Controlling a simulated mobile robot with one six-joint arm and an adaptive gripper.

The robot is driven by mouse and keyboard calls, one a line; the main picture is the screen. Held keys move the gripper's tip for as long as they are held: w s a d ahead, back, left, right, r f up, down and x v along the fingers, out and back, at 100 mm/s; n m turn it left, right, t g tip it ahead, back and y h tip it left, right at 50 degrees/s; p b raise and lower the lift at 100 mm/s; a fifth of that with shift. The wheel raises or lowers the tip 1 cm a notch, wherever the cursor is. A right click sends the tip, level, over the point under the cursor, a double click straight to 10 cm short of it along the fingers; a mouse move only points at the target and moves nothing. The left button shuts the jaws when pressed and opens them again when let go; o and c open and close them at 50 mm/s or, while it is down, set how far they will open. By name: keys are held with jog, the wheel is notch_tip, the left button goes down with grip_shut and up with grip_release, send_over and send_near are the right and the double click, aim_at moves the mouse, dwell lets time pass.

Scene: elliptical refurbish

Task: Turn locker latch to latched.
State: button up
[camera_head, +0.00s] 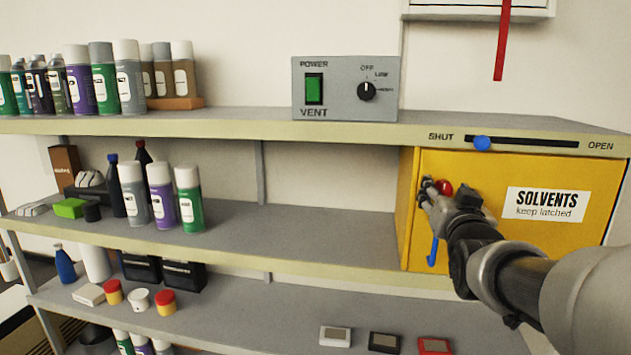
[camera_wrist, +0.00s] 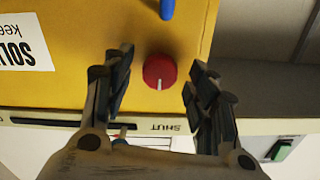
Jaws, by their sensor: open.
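The yellow locker (camera_head: 480,168) bears a SOLVENTS "keep latched" label (camera_head: 546,204). A red round knob (camera_head: 446,187), apparently its latch, is on the door's left part and partly hidden by my gripper (camera_head: 433,191). In the wrist view, which is upside down, the red knob (camera_wrist: 159,76) shows a white mark pointing toward the shelf edge above the locker. My gripper (camera_wrist: 162,60) is open, with one finger on each side of the knob and visible gaps. A blue handle (camera_head: 433,251) hangs lower on the door and shows in the wrist view (camera_wrist: 167,9).
A blue slider (camera_head: 482,143) on the shelf edge above the locker sits near SHUT. A grey VENT box (camera_head: 345,88) stands on the top shelf. Spray cans (camera_head: 160,195) stand at left.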

jog(key=shift+w+d, duration=0.1)
jog(key=shift+w, duration=0.2)
jog(key=shift+c, duration=0.3)
jog(key=c, duration=1)
